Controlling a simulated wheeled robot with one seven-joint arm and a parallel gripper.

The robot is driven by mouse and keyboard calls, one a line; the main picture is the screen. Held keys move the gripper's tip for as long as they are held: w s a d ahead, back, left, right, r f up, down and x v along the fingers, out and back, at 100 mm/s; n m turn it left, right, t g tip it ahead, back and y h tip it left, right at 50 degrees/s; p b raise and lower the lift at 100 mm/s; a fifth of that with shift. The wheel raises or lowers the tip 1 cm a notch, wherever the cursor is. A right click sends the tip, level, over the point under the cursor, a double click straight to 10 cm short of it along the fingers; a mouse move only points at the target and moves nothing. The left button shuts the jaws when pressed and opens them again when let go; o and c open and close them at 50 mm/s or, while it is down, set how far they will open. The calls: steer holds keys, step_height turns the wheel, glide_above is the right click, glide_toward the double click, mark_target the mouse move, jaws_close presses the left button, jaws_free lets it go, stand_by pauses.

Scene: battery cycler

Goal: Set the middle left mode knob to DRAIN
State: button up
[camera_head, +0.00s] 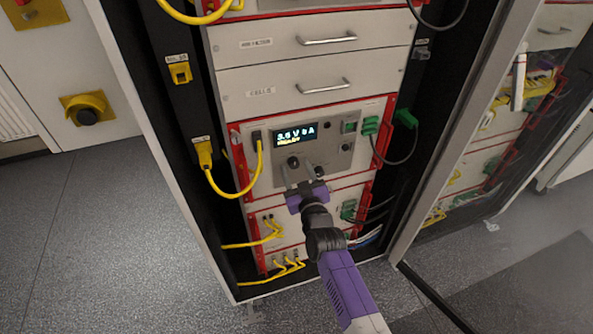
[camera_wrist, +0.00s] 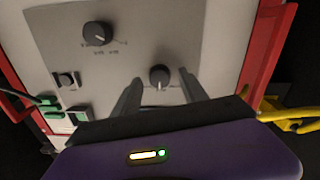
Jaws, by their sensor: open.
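The middle cycler unit's grey panel (camera_head: 335,160) has a lit display (camera_head: 295,134) with a yellow line below its larger text. A black knob (camera_head: 293,162) sits below the display. In the wrist view, where the panel appears upside down, this knob (camera_wrist: 160,75) lies between my finger ends, with a white mark toward the bottom of the picture. Its lettering is not readable. My gripper (camera_head: 298,174) is open in front of the panel, with a finger on either side of the knob (camera_wrist: 160,88); I cannot tell whether they touch it.
A second black knob (camera_wrist: 98,33) with a faint scale is nearby. A small dark switch (camera_wrist: 67,80) and a green button (camera_head: 349,127) are on the panel. Yellow cables (camera_head: 245,190) hang at left, and green plugs (camera_head: 370,125) are at right. The rack door (camera_head: 465,130) stands open at right.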

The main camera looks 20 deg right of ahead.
jaws_close()
steer(key=shift+m, duration=0.3)
steer(key=m, duration=0.3)
steer(key=shift+m, duration=2)
steer(key=shift+d, duration=0.1)
jaws_free()
